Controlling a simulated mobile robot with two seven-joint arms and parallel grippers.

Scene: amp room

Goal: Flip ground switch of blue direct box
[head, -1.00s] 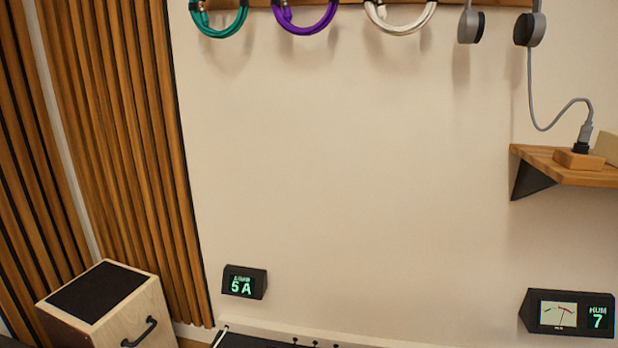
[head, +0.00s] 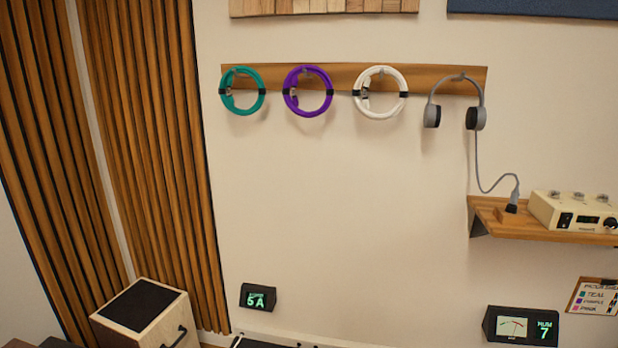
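No blue direct box and no ground switch can be made out in the head view. Neither of my grippers is in view, so whether they are open or shut does not show.
A wooden rail (head: 335,77) holds teal (head: 229,100), purple (head: 291,103) and white (head: 375,113) cables and grey headphones (head: 475,118). A shelf (head: 555,235) bears a cream unit (head: 572,213). Below are two displays (head: 258,297) (head: 520,325), a card (head: 595,297) and a wooden box (head: 142,308).

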